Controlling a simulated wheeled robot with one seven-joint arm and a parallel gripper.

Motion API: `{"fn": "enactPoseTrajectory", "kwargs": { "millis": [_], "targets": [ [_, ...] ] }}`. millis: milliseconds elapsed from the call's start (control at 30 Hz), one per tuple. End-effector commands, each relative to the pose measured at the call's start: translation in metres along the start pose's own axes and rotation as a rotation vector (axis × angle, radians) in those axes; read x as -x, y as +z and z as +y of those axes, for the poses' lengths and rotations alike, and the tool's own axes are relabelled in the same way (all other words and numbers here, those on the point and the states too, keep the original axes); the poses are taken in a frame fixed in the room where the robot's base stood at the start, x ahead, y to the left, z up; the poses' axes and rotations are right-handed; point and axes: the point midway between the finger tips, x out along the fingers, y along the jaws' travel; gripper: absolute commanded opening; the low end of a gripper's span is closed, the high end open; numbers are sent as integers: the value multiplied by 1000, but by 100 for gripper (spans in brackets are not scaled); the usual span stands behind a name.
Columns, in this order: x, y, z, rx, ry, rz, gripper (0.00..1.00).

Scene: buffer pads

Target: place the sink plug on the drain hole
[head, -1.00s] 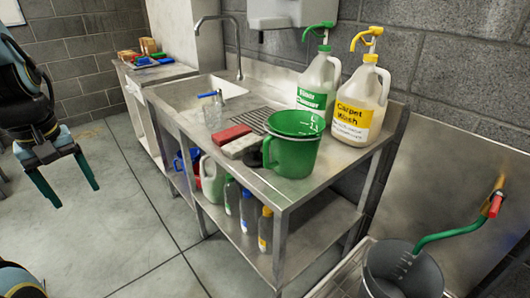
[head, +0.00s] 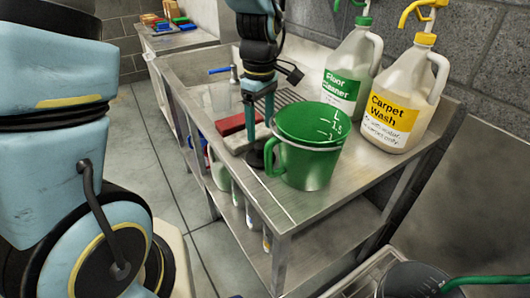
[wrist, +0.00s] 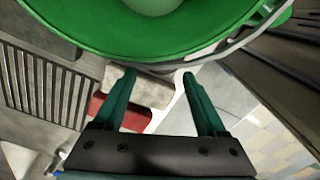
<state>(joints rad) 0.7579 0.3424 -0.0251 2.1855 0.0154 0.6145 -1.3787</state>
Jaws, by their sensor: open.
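A small dark round piece (head: 257,158), which looks like the sink plug, lies on the steel counter just left of the green jug in the head view. The jug's handle partly covers it. My gripper (head: 258,130) is open, pointing down above and just behind this piece, beside the jug. In the wrist view my open gripper (wrist: 158,75) has nothing between its fingers, and I cannot make out the plug there. The sink basin (head: 212,97) is left of my arm and partly hidden by it. The drain hole is not visible.
The green jug (head: 308,165) stands close to my fingers and fills the top of the wrist view (wrist: 100,35). A red block (head: 236,124) and a pale block (head: 236,141) lie beside my gripper. Floor cleaner (head: 343,85) and carpet wash (head: 398,105) bottles stand behind.

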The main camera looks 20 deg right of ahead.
Motion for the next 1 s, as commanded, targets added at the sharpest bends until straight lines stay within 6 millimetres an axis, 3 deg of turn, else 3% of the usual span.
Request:
{"fn": "enactPoseTrajectory", "kwargs": {
  "millis": [267, 600, 900, 1000],
  "targets": [
    [-21, 0, -1, 2, -2, -1, 74],
    [-62, 3, -4, 0, -2, -1, 74],
    [-68, 3, -3, 0, 1, 0, 74],
    [-68, 3, -3, 0, 1, 0, 65]
  ]
}}
